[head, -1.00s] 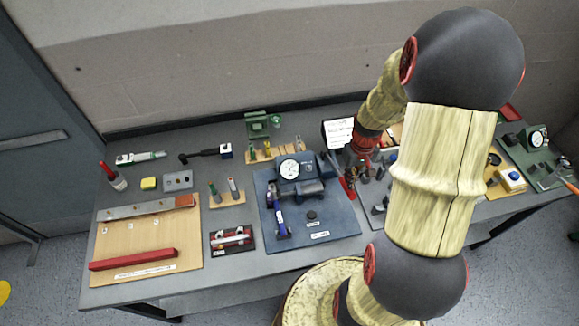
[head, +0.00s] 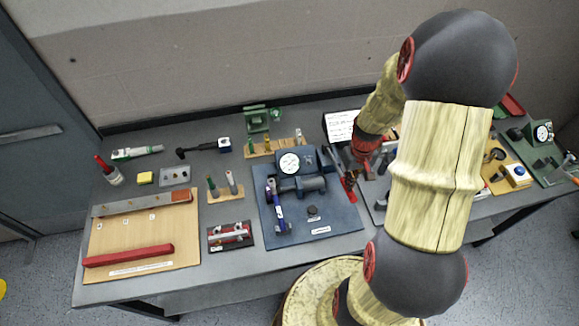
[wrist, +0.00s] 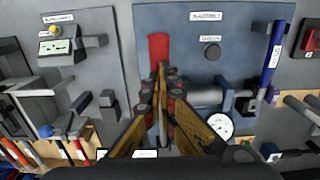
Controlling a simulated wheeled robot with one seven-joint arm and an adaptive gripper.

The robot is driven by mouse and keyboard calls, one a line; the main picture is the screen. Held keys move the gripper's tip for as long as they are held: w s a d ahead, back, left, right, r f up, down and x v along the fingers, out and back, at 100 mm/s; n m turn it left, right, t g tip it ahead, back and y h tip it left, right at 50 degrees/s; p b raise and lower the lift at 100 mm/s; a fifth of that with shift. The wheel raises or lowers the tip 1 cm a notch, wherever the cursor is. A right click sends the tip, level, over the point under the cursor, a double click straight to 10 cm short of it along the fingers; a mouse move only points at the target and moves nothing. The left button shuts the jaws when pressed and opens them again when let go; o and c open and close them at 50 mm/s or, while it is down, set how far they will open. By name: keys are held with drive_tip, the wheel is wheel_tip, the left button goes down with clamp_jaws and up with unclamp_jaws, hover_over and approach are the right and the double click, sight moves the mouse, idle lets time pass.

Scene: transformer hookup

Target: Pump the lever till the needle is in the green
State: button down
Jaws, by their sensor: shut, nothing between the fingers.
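A blue base plate (head: 345,230) carries a pump with a dark cylinder (head: 305,185) and a round white gauge (head: 289,163). The gauge also shows in the wrist view (wrist: 220,125); its needle and any green band are too small to read. A red grip (head: 350,188), apparently the lever's, is at the plate's right edge. In the wrist view the red grip (wrist: 158,48) lies just beyond my fingertips. My gripper (wrist: 162,72) is shut and empty; contact with the red grip cannot be told. A blue-and-white upright handle (head: 279,215) stands at the plate's left.
A black knob (head: 312,211) sits on the plate. A grey panel (wrist: 85,75) with a small display lies beside it. A wooden board with a red bar (head: 130,255) is at the left, and a green board (head: 548,160) at the far right. Small tools stand behind the pump.

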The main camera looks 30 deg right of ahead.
wheel_tip(320, 180, down, 7)
drive_tip(key=b, duration=0.4)
wheel_tip(320, 180, up, 12)
drive_tip(key=p, duration=0.8)
drive_tip(key=shift+w+r, duration=0.1)
drive_tip(key=shift+w, duration=0.05)
wheel_tip(320, 180, up, 5)
drive_tip(key=p, duration=0.3)
idle(0.3)
idle(0.4)
